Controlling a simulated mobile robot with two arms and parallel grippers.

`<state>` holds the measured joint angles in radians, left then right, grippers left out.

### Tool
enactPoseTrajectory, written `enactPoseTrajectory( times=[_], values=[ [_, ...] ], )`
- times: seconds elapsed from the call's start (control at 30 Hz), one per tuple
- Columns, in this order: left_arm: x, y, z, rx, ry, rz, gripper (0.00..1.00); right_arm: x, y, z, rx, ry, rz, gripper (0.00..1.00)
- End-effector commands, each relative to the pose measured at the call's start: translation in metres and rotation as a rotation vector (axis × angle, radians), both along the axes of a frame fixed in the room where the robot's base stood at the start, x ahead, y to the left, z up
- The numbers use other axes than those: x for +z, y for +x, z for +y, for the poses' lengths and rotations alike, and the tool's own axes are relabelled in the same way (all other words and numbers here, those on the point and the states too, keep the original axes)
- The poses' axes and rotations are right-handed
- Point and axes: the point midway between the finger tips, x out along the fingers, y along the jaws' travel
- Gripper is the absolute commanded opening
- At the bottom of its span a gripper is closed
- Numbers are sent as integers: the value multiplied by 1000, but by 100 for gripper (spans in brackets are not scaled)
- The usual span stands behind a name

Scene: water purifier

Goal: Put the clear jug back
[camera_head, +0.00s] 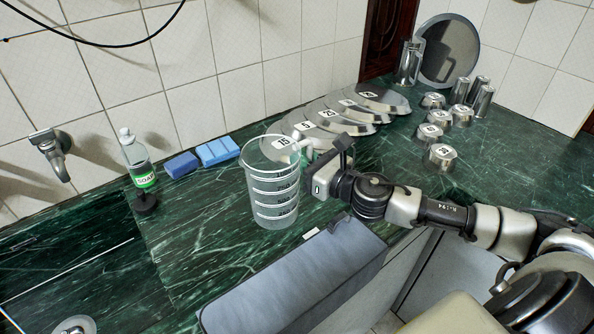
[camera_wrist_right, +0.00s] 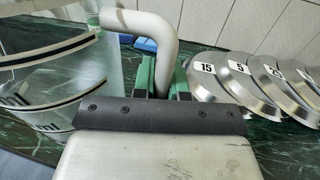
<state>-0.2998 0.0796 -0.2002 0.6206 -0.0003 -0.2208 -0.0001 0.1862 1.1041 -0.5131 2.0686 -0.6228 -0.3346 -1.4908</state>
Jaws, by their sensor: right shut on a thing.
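The clear jug (camera_head: 272,188), with white markings, is upright above the green counter, left of my right gripper. I cannot tell whether its base touches the counter. My right gripper (camera_head: 306,160) comes in from the right and is shut on the jug's handle. In the right wrist view the green fingers (camera_wrist_right: 166,80) sit around the pale handle (camera_wrist_right: 150,22), and the jug's wall (camera_wrist_right: 50,90) fills the left. My left gripper is not in view.
A grey-blue padded box (camera_head: 295,280) lies in front of the jug. Blue sponges (camera_head: 216,151) and a soap bottle (camera_head: 139,160) are behind left. Numbered steel plates (camera_head: 330,118) stand behind, with steel cups (camera_head: 440,157) to the right. Bare counter (camera_head: 190,235) shows left of the jug.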

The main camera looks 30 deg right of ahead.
Motion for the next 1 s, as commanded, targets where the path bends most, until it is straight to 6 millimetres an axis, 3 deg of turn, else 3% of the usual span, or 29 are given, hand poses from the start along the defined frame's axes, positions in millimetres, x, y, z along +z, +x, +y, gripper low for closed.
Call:
enactPoseTrajectory(
  times=[0.2,0.53,0.9,0.93,1.0],
  values=[
    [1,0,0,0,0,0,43,-13,22,2,0,1,-1,0],
    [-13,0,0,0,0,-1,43,-54,22,2,-2,3,2,0],
    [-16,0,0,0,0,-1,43,-57,22,2,-1,1,0,0],
    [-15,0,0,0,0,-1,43,-57,22,2,-1,0,1,16],
    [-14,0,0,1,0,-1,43,-56,22,2,-1,0,1,26]
  ],
)
